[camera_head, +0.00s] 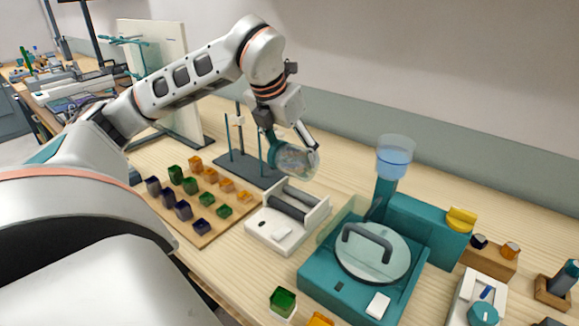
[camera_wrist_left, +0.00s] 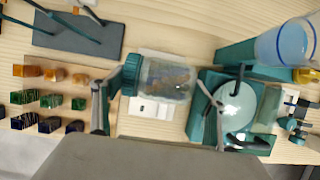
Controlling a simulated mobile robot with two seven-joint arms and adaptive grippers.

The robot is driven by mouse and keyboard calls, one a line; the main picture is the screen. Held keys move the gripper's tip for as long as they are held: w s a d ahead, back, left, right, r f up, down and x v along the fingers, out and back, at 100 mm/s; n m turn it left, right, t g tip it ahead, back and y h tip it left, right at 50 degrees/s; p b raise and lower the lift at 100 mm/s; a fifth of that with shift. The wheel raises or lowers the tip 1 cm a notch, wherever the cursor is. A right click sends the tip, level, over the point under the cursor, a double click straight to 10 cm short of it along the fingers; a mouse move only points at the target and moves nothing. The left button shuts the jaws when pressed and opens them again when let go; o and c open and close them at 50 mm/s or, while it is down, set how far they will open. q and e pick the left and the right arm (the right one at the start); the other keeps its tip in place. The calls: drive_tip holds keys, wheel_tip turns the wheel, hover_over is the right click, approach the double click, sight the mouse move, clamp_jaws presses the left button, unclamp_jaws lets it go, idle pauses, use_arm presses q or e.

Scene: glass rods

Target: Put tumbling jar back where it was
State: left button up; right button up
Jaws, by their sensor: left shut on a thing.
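The tumbling jar (camera_head: 296,160) is a clear jar with a teal lid. My left gripper (camera_head: 288,140) is shut on it and holds it in the air, tilted on its side, above and behind the white roller base (camera_head: 262,229). The base has dark rollers (camera_head: 290,206) with nothing lying on them. In the left wrist view the jar (camera_wrist_left: 165,78) lies sideways between my left fingers, lid to the left, with some brownish content. The jar hides part of the base there. My right gripper is in neither view.
A wooden board with several coloured cubes (camera_head: 203,226) is left of the base. A dark stand with rods (camera_head: 249,170) is behind it. A teal machine with a round lid (camera_head: 372,252) and a blue-filled cup (camera_head: 394,160) are close on the right.

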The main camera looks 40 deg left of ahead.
sight(292, 149)
use_arm(q)
wheel_tip(292, 149, up, 10)
drive_tip(key=p, duration=0.2)
drive_tip(key=shift+p, duration=0.4)
drive_tip(key=shift+r, duration=0.5)
